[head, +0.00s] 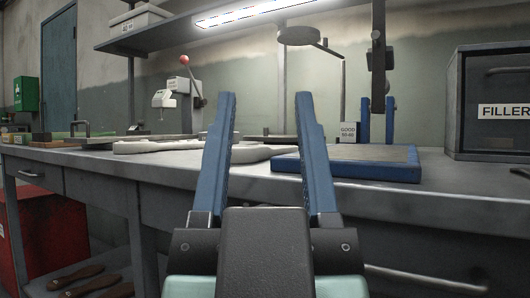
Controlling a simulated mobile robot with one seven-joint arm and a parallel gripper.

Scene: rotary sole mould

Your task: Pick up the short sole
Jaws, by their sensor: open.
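My gripper (264,98) is open, with its two blue fingers pointing up and wide apart and nothing between them. It is in front of the workbench (165,166). Several brown sole-shaped pieces lie on a shelf low under the bench at the lower left, among them one brown sole (82,279) and another brown sole (110,290) nearer. I cannot tell which is the short sole. A pale flat piece (150,147) lies on the bench behind my fingers, partly hidden by them.
A blue-edged tray (395,172) sits at the bench's front edge on the right. A grey box marked FILLER (490,135) stands at the far right. A small press (180,88) with a red-knobbed lever stands at the back. A red cabinet (40,235) is below left.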

